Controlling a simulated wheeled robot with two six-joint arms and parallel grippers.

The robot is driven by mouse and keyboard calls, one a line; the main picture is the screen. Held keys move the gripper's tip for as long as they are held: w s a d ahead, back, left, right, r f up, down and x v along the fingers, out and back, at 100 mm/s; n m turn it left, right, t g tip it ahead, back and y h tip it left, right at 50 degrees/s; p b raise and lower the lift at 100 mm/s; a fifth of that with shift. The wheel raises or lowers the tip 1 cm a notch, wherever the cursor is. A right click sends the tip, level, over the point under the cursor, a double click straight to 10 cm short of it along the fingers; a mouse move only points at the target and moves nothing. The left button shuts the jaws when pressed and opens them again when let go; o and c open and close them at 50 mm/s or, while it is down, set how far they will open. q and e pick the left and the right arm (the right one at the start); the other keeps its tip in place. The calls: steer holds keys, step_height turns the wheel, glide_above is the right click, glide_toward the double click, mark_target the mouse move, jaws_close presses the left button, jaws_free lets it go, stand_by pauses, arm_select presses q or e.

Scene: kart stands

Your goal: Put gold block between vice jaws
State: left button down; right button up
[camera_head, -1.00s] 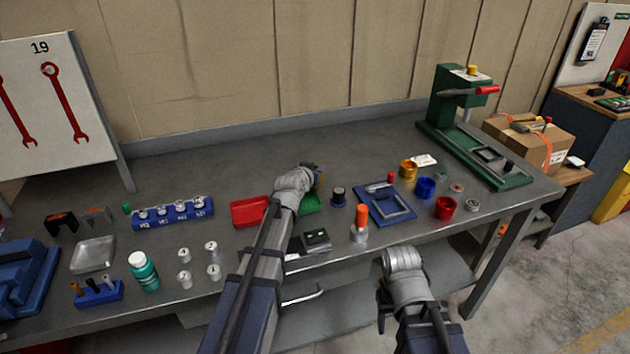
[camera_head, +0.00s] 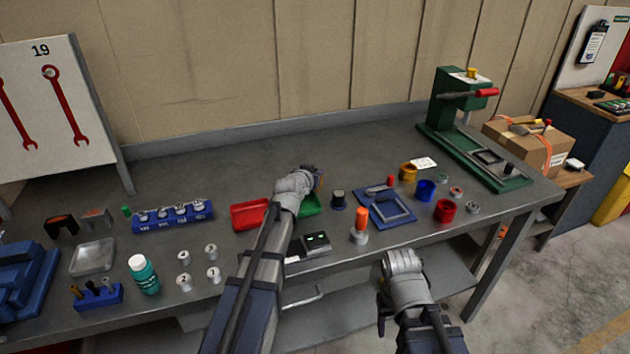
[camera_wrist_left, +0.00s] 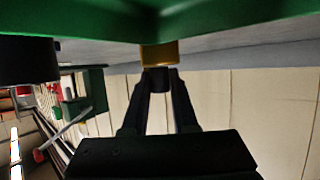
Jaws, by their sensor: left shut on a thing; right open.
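In the left wrist view the gold block (camera_wrist_left: 160,54) sits at the tips of my left gripper (camera_wrist_left: 158,80), which is shut on it. The block is against or just beside the green tray (camera_wrist_left: 60,15); I cannot tell if they touch. In the head view my left gripper (camera_head: 318,180) is over the green tray (camera_head: 312,204), partly hidden by its own wrist. A blue vice-like body (camera_head: 22,285) stands at the far left edge, cut off by the frame, its jaws not clearly seen. My right gripper (camera_head: 382,308) is open and empty in front of the bench, its fingers mostly hidden.
A red tray (camera_head: 249,214) is left of the green one. A blue rack (camera_head: 172,215), small weights, a teal bottle (camera_head: 143,275) and a metal dish (camera_head: 92,256) stand towards the left. A blue frame (camera_head: 390,208) and cups are at right.

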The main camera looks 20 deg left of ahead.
arm_select(q)
steer(key=shift+r, duration=0.15)
step_height(320, 180, up, 10)
steer(key=p, duration=1)
